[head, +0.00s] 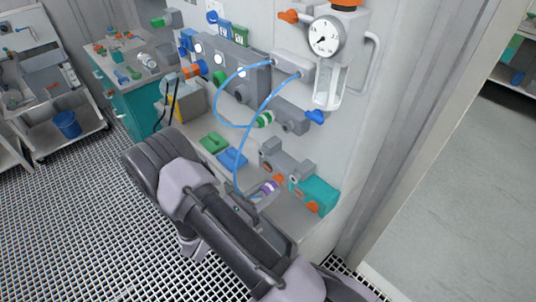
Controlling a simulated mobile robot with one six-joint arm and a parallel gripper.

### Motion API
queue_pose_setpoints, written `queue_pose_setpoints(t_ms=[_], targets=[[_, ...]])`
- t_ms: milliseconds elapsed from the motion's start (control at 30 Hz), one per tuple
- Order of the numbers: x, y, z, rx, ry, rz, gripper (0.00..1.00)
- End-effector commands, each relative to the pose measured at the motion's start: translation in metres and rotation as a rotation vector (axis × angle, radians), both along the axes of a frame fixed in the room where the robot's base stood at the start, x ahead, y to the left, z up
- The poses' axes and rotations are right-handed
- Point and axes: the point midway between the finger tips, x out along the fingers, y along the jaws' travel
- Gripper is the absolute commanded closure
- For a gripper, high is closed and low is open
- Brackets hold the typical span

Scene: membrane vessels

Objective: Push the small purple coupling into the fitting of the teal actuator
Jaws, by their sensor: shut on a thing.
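The small purple coupling (269,187) is in the head view, low on the panel side, with white beside the purple and a blue hose (236,165) running down close to it. My gripper (264,194) is shut on the purple coupling; my arm hides much of the jaws. The teal actuator (319,192) stands to the right of the coupling on the grey ledge, with orange parts on its near side. An orange fitting (312,207) shows at its lower front. A visible gap separates the coupling from the actuator.
A grey valve block (287,161) stands just behind, between coupling and wall. Green (214,142) and blue (232,158) blocks lie on the ledge to the left. Blue hoses loop overhead from the wall unit. A gauge (323,37) hangs above.

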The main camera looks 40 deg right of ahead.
Motion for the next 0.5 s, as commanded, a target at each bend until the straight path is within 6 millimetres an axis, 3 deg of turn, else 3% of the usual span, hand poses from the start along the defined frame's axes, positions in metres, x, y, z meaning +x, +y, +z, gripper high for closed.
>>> queue_pose_setpoints(t_ms=[167, 500], targets=[[-0.014, 0.005, -0.019, -0.008, -0.002, 0.000, 1.00], [-0.014, 0.004, -0.020, -0.008, -0.003, -0.001, 1.00]])
